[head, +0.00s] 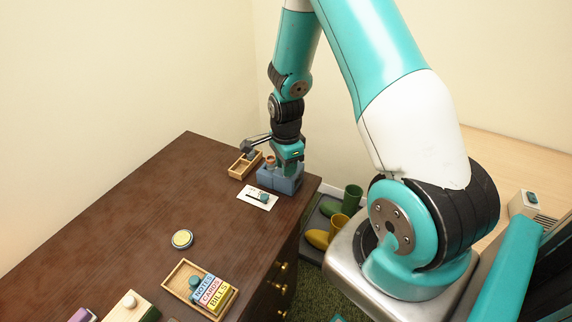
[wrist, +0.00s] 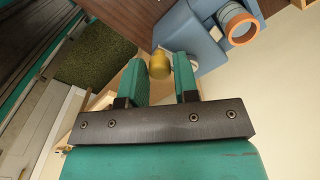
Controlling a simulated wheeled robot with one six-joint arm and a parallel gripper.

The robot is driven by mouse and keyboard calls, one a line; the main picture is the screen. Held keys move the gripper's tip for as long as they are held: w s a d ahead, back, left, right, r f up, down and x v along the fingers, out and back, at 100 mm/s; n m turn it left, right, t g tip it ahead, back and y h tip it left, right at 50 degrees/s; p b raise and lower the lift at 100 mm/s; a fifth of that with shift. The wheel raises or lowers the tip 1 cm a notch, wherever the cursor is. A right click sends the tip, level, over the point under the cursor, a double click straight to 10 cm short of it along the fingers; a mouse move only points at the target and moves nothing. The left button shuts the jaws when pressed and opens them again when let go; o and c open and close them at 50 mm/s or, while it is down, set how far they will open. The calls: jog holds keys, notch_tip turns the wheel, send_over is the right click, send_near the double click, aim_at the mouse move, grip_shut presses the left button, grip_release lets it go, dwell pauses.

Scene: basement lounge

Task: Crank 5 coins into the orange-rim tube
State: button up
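The blue coin machine (head: 283,180) stands near the far right corner of the dark wooden cabinet top, and part of it shows in the wrist view (wrist: 190,38). The orange-rim tube (wrist: 242,28) is on the machine, at the upper right of the wrist view; coins inside it cannot be made out. A yellow crank knob (wrist: 159,66) sits between my two teal fingertips.
A white card (head: 258,197) with dark marks lies in front of the machine, and a small wooden tray (head: 245,165) is at its left. A yellow round tin (head: 182,240) and a labelled box tray (head: 180,281) are nearer.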

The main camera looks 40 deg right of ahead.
jog(key=shift+o, duration=1.3)
notch_tip(320, 180, up, 18)
jog(key=shift+f, duration=0.25)
